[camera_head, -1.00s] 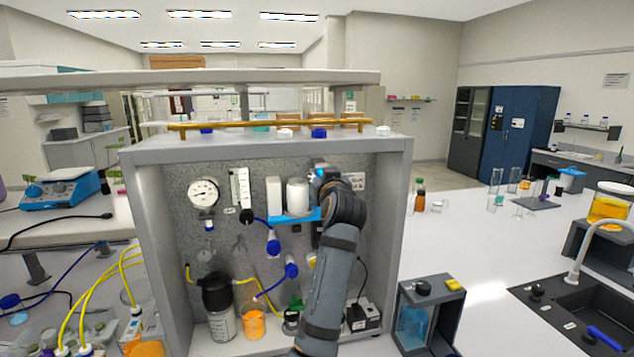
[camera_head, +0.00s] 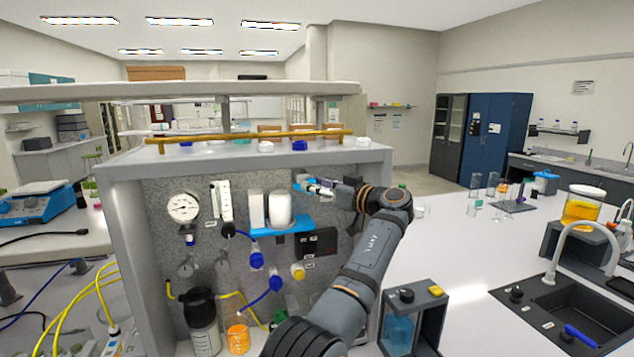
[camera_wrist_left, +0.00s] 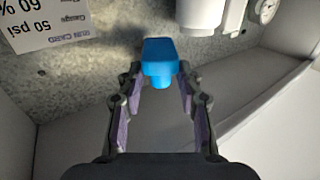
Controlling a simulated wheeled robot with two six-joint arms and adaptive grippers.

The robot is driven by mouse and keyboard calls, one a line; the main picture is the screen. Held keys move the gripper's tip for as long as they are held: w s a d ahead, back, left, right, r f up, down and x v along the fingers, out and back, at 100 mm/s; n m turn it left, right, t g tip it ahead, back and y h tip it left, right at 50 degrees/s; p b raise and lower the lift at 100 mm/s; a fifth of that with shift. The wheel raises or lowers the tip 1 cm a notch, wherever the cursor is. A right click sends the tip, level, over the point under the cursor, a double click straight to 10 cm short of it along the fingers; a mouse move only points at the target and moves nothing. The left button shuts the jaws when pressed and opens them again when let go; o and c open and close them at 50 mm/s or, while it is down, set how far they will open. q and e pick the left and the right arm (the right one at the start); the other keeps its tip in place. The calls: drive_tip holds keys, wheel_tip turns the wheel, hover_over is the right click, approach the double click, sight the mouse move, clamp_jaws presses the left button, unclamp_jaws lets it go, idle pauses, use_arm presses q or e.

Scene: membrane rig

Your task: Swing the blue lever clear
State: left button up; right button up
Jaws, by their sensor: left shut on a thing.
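The blue lever (camera_head: 302,178) shows in the head view at the upper right of the rig's back panel, just right of the white cylinder. In the left wrist view the blue lever (camera_wrist_left: 160,58) lies between the fingertips. My left gripper (camera_head: 320,187) reaches it from the right, roughly level, and is shut on it; the wrist view also shows the gripper (camera_wrist_left: 160,72) with a finger on each side of the lever. The lever's root and pivot are hard to make out. My right gripper is in neither view.
A white cylinder (camera_head: 280,209) sits on a blue bracket (camera_head: 283,229) left of the lever. A black box (camera_head: 318,244) is below. The rig's right side wall (camera_head: 381,196) stands close to my arm. Bottles and tubes fill the rig's floor.

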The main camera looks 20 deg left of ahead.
use_arm(q)
drive_tip(key=shift+f+n+g+y, duration=0.3)
drive_tip(key=shift+f+g, duration=0.1)
drive_tip(key=shift+g, duration=0.2)
drive_tip(key=o, duration=0.8)
drive_tip(key=shift+c, duration=0.2)
drive_tip(key=shift+o, duration=0.6)
drive_tip(key=shift+s+a+r, duration=0.15)
drive_tip(key=shift+a, duration=0.2)
drive_tip(key=shift+d+r, duration=0.1)
drive_tip(key=shift+d, duration=0.15)
drive_tip(key=v, duration=0.7)
